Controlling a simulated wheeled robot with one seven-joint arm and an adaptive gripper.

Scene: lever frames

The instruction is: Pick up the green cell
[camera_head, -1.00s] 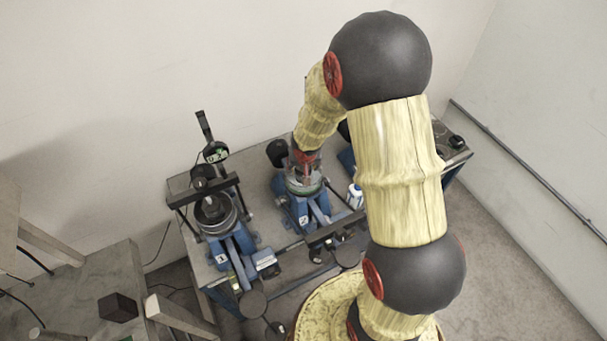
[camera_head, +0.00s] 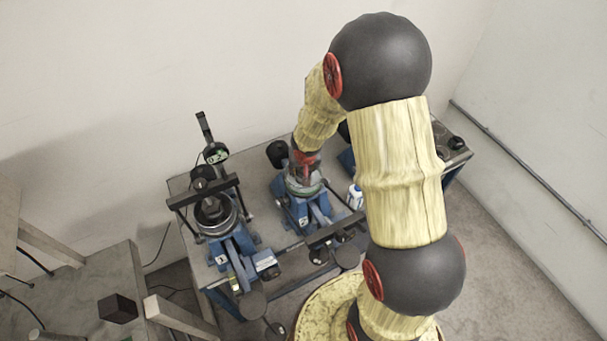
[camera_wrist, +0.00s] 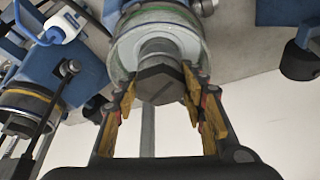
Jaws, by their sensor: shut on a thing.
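The green cell is a round grey body with a green ring (camera_head: 304,191), seated upright in the middle blue lever frame (camera_head: 298,212). In the wrist view the cell (camera_wrist: 128,47) shows its pale round body, green band and a dark hexagonal top. My gripper (camera_head: 306,163) is above the cell, reaching down to it. In the wrist view the yellow-padded fingers of my gripper (camera_wrist: 160,88) are on both sides of the hexagonal top, shut on it. The cell's underside is hidden, so I cannot tell whether it is lifted off its seat.
Another lever frame (camera_head: 232,243) with a dark round cell and a dial gauge (camera_head: 215,153) stands to the left. A white-and-blue bottle (camera_head: 355,196) is just right of the middle frame.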

